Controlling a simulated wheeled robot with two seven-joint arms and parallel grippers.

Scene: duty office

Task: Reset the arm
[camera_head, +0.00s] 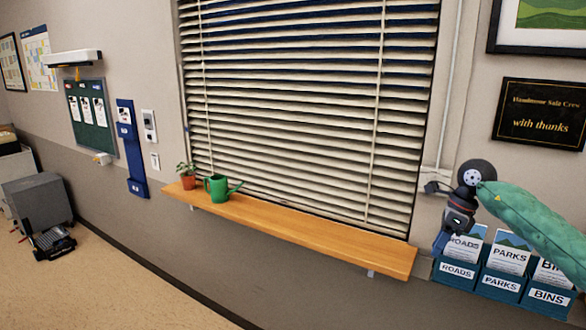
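My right arm, in a green sleeve, comes in from the right edge in the head view. Its dark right gripper (441,243) hangs downward in front of the wall, to the right of the wooden shelf and overlapping the leaflet holder marked ROADS. My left gripper and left arm are not in view.
A wooden shelf (312,232) under the blinds (300,100) bears a green watering can (217,188) and a potted plant (188,181). Leaflet holders (503,284) hang at the lower right. A grey cabinet (37,204) stands at the left. The floor (95,290) at lower left is clear.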

